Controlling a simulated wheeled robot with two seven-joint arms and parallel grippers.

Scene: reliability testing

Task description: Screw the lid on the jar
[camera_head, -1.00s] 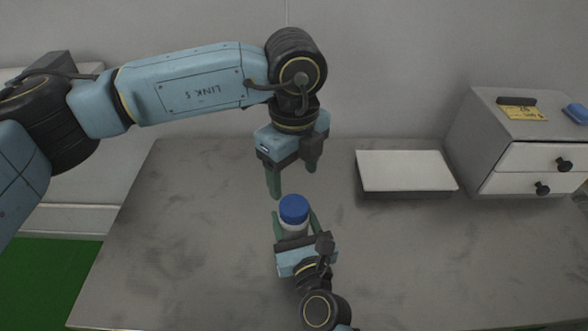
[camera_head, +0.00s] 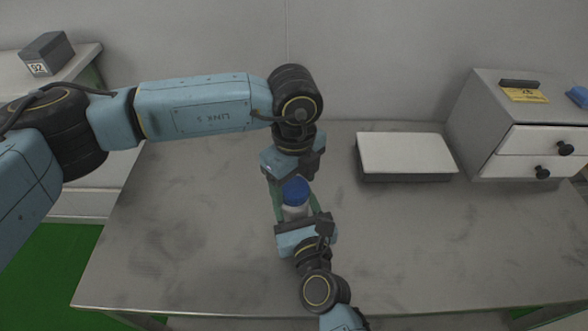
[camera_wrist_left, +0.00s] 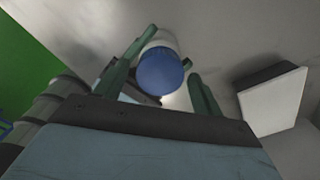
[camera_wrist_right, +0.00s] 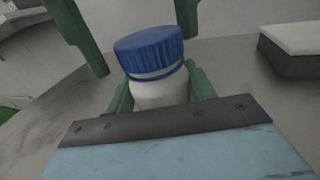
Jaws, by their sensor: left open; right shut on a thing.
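The white jar (camera_head: 294,212) stands upright on the table with the blue lid (camera_head: 295,190) sitting on its top. In the right wrist view the lid (camera_wrist_right: 149,50) looks slightly tilted, with a blue ring below it on the jar (camera_wrist_right: 160,90). My right gripper (camera_head: 298,216) is shut on the jar, one finger on each side. My left gripper (camera_head: 293,186) is open above the jar, pointing down. In the left wrist view its fingers (camera_wrist_left: 172,65) stand on either side of the lid (camera_wrist_left: 160,71), with a gap on the right. Whether either finger touches the lid cannot be told.
A flat white-topped box (camera_head: 405,153) lies right of the jar. A grey drawer cabinet (camera_head: 480,112) stands at the right back. The table (camera_head: 180,240) is clear to the left and at the front right.

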